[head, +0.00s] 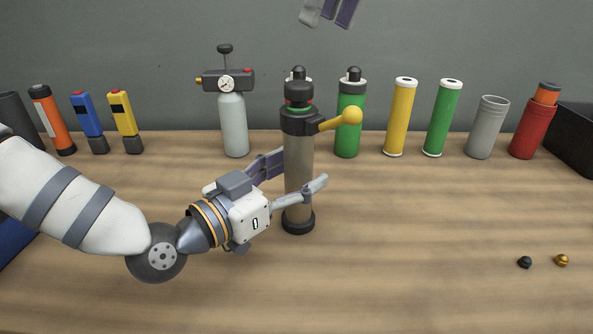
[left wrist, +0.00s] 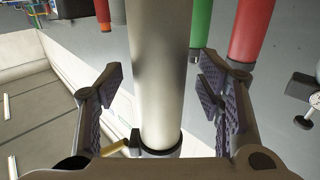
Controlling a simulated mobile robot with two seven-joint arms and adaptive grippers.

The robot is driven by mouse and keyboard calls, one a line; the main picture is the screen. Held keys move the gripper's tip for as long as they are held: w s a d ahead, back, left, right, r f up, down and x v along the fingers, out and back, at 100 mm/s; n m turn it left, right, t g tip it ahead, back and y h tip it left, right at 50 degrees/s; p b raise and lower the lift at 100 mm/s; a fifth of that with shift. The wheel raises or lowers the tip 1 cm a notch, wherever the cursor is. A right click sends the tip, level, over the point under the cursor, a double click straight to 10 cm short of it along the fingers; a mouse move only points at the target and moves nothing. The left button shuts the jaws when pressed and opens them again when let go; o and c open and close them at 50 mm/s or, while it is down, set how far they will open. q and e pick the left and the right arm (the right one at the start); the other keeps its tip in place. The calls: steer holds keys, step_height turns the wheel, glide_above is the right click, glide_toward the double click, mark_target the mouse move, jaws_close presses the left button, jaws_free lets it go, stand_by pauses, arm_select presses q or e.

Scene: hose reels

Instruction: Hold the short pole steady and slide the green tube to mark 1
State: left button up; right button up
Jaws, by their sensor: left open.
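A grey-brown upright cylinder (head: 298,165) with a black foot, a black collar and a yellow ball lever (head: 348,116) stands on the table; I cannot tell if it is the short pole. It also shows in the left wrist view (left wrist: 158,75). My left gripper (head: 296,173) is open, its fingers on either side of the cylinder, with gaps in the left wrist view (left wrist: 158,105). A green tube (head: 442,118) with a white top stands at the back right. My right gripper (head: 329,10) is cut off by the top edge. No mark 1 is readable.
Along the back stand a gauge-topped bottle (head: 233,122), a capped green cylinder (head: 349,125), a yellow tube (head: 400,118), a grey cup (head: 487,128) and a red container (head: 532,128). Two small knobs, black (head: 525,262) and gold (head: 561,260), lie front right. The front middle is clear.

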arm_select(q)
steer(key=shift+w+d, duration=0.35)
jaws_close()
arm_select(e)
steer(key=shift+o, duration=0.3)
steer(key=o, duration=0.4)
steer(key=shift+f, duration=0.2)
steer(key=n+g+y, duration=0.3)
steer(key=n+y, duration=0.5)
steer(key=y, duration=0.7)
glide_toward(298, 83)
steer(key=shift+t, duration=0.3)
steer(key=a, duration=1)
steer(key=shift+s+f, duration=0.2)
steer(key=shift+f, duration=0.1)
